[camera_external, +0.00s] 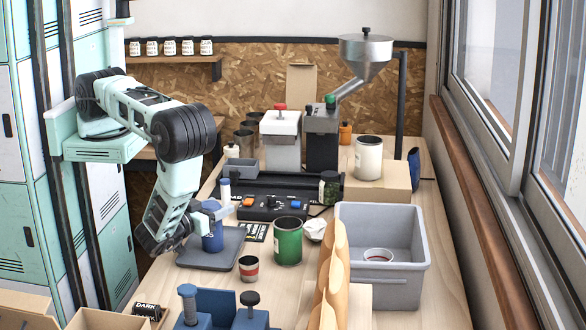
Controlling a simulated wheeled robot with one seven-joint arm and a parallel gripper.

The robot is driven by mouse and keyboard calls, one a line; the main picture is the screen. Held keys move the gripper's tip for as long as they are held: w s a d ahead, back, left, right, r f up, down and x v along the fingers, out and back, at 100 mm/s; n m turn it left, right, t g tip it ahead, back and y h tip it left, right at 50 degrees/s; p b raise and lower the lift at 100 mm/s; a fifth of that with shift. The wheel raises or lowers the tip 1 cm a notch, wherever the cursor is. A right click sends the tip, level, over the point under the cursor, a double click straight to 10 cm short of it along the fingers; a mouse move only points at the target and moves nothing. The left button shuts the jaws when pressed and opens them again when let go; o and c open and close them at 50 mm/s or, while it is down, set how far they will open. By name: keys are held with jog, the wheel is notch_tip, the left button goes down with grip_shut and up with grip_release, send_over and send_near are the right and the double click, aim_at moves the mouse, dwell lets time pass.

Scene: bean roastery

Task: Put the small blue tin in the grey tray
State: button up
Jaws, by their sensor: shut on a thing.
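My gripper (214,210) reaches in from the left and is shut on the small blue tin (212,241). The tin is upright, with its upper part partly hidden by the gripper. It is over a flat dark grey plate (228,259); I cannot tell whether it touches the plate.
A green can (288,242) and a small red-banded cup (249,268) stand right of the plate. A black control panel (271,207) lies behind them. Two grinders (322,135) stand at the back. Tan paper bags (332,270) stand left of the bin.

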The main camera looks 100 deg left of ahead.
jog(key=o, duration=1.1)
jog(key=shift+o, duration=0.2)
jog(key=b+v, duration=0.4)
jog(key=v, duration=0.8)
jog(key=shift+w+d, duration=0.1)
jog(key=shift+w, duration=0.05)
